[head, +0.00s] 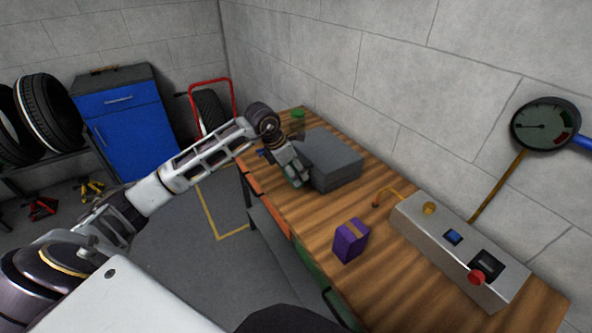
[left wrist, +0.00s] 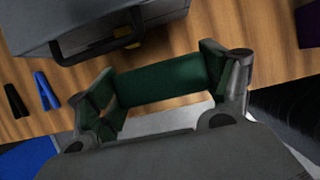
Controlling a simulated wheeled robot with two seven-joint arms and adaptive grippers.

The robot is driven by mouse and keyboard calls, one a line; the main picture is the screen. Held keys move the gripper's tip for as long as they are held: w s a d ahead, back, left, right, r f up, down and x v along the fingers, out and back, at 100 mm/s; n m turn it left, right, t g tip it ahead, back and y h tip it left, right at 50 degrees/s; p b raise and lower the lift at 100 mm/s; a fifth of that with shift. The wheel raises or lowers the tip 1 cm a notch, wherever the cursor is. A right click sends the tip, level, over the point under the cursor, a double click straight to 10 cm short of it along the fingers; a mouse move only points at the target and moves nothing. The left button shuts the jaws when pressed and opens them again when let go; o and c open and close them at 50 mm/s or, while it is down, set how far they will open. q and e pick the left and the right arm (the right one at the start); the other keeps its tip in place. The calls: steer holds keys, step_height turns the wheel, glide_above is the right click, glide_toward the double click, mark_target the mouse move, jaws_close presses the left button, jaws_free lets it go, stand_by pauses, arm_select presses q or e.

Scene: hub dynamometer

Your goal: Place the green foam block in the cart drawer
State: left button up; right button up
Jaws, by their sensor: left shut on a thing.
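The green foam block (left wrist: 160,83) is held between the two fingers of my left gripper (left wrist: 165,88), which is shut on it. In the head view the block (head: 292,182) is mostly covered by the gripper (head: 290,172), beside the grey case at the bench's left edge. The wrist view shows the block over the wooden bench top; its exact height above it is hard to tell. The blue cart (head: 135,140) stands at the back left. Its drawer (head: 118,103), with a pale handle, looks shut. My right gripper is not in view.
On the bench (head: 300,215) are a grey case (head: 335,165), a purple block (head: 350,240), a control box (head: 455,250) and a green item (head: 298,114). A blue clamp (left wrist: 46,92) lies near the case. A red hand truck (head: 210,105) stands beside the cart. Floor (head: 180,270) is open.

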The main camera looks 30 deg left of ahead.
arm_select(q)
steer(key=s+a+b, duration=0.2)
steer(key=s+a, duration=0.4)
steer(key=s, duration=0.3)
steer(key=shift+s, duration=0.2)
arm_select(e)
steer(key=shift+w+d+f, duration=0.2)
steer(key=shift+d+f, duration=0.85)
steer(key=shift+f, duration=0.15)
arm_select(q)
steer(key=shift+s+b, duration=0.35)
steer(key=shift+s, duration=0.05)
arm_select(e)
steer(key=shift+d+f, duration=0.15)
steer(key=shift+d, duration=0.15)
arm_select(q)
steer(key=shift+s, duration=0.35)
steer(key=shift+s+a, duration=0.65)
steer(key=shift+s, duration=0.35)
steer(key=shift+s+a, duration=0.65)
steer(key=shift+s, duration=0.35)
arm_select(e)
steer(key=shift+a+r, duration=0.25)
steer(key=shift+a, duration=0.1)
